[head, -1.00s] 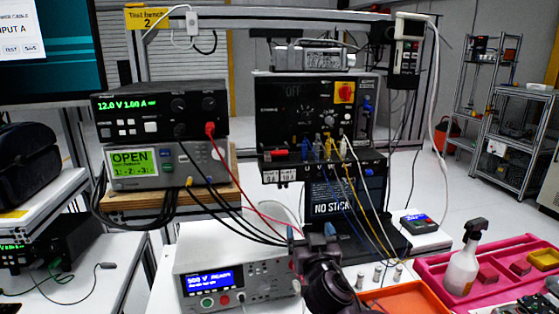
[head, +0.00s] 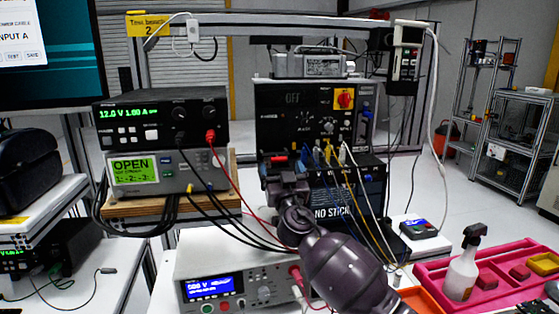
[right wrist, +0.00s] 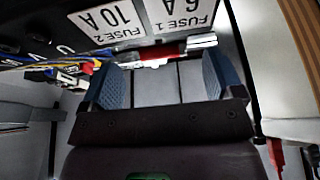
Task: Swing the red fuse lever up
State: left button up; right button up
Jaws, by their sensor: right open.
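The red fuse lever (head: 279,159) is on the lower left front of the black test box (head: 300,118). In the right wrist view the red lever (right wrist: 150,51) lies roughly level, with a pale metal part at its right end, below the fuse labels (right wrist: 120,22). My right gripper (head: 284,170) is at the lower left of the box front, just below the lever. In the wrist view its blue fingers (right wrist: 168,78) are open and apart, with the lever across the space beyond their tips. I cannot tell whether they touch it. My left gripper is out of view.
Colored plugs and cables (head: 330,155) hang close to the right of the lever. Stacked power units (head: 160,120) stand left, with black and red leads crossing toward the arm. A white instrument (head: 215,283) sits below. A pink tray (head: 500,295) is at lower right.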

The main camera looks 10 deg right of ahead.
aim_at(279, 159)
jog(key=shift+x, duration=1.6)
jog(key=c, duration=1.3)
jog(key=shift+w, duration=0.1)
